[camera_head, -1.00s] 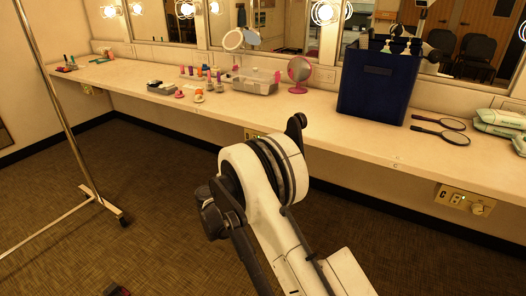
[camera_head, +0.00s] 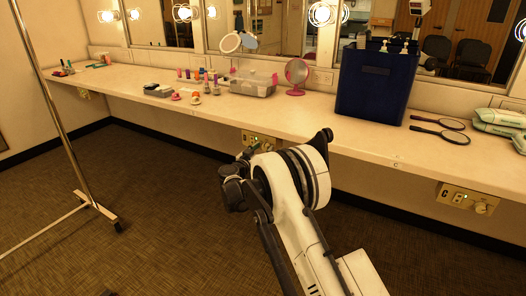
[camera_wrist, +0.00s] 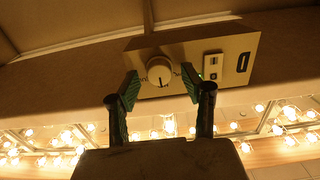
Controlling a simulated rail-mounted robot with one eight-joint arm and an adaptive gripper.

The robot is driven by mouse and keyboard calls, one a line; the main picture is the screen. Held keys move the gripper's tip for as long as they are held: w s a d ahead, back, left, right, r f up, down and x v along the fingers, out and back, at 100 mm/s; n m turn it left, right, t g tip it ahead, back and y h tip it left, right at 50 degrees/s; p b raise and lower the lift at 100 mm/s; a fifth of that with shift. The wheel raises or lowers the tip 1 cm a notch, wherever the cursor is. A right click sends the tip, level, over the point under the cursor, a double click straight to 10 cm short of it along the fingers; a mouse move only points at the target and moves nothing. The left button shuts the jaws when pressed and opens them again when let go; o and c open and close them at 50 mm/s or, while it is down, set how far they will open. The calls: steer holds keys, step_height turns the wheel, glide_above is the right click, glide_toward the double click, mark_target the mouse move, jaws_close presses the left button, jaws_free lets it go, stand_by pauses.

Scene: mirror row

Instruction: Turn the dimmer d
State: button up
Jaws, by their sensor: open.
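A dimmer panel under the counter fills the upper middle of the wrist view, with a round pale dimmer knob (camera_wrist: 160,71) on its plate (camera_wrist: 222,48). My gripper (camera_wrist: 160,84) is open, with one finger on each side of the knob. I cannot tell whether the fingers touch it. In the head view, a panel (camera_head: 262,139) shows under the counter edge just behind my arm; its letter is not readable. My gripper is mostly hidden behind my wrist there.
Another panel (camera_head: 467,199), marked C, is at the right under the long counter (camera_head: 330,118). A dark blue bin (camera_head: 378,85), hand mirrors (camera_head: 440,130) and cosmetics stand on top. A metal rack (camera_head: 72,130) stands at left. The floor below the counter is clear.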

steer(key=shift+w, duration=0.1)
jaws_close()
stand_by(0.4)
steer(key=m, duration=1.1)
steer(key=shift+d+f+m, duration=0.1)
steer(key=shift+d+m, duration=0.1)
steer(key=shift+m, duration=0.2)
stand_by(0.4)
